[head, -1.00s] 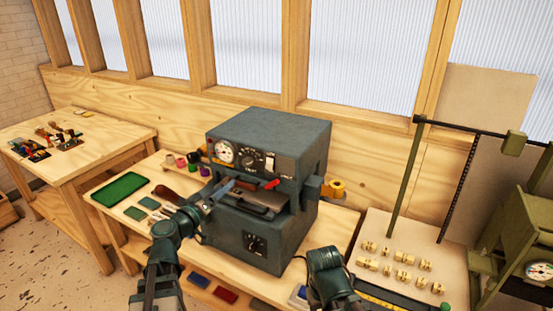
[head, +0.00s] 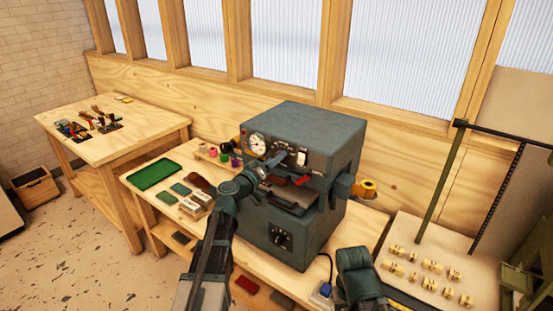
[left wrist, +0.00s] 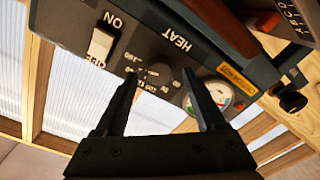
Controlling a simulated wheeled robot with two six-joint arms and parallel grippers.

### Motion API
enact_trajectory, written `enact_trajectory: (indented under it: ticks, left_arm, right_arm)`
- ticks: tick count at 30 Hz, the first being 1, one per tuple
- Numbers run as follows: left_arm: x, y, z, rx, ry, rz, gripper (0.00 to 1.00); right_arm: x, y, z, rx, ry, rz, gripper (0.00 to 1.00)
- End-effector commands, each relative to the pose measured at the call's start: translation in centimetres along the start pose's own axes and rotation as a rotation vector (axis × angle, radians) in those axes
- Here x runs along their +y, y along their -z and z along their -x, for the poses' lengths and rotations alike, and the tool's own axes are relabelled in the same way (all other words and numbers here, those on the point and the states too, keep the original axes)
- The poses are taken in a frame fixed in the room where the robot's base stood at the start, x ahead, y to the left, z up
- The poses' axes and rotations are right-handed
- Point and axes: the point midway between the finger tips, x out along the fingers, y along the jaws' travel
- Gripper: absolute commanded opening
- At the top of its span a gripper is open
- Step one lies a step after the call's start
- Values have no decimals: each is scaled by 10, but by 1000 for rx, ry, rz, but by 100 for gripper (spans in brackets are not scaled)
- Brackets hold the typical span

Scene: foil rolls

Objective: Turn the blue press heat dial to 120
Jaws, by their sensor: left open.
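The blue-grey press (head: 318,140) stands on the wooden bench, its control panel facing me. In the left wrist view the black heat dial (left wrist: 158,75) sits under the word HEAT, with printed numbers around it too small to read surely. My left gripper (head: 277,160) is at the panel, in front of the dial, and covers most of it in the head view. In the left wrist view my left gripper (left wrist: 162,82) is open, one finger on each side of the dial; I cannot tell if they touch it. Part of my right arm shows at lower right; its fingers do not show.
Beside the dial are a round gauge (left wrist: 220,92) and an ON/OFF switch (left wrist: 101,42). A red handle and a lower knob (head: 281,237) are on the press. A green tray (head: 154,174) lies left; brass type pieces (head: 430,283) lie right.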

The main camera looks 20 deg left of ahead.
Motion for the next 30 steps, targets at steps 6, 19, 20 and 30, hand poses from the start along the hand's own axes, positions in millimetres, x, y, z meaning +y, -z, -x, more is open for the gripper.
enact_trajectory:
  ticks: [6,19,20,30]
  left_arm:
    - [0,0,-15,0,0,0,72]
    - [0,0,-16,0,0,0,50]
    - [0,0,-16,0,0,0,45]
    - [0,0,-16,0,0,0,0]
  right_arm:
    - [0,0,0,0,0,0,52]
    - [0,0,0,0,0,0,52]
    - [0,0,0,0,0,0,52]
    - [0,0,0,0,0,0,52]
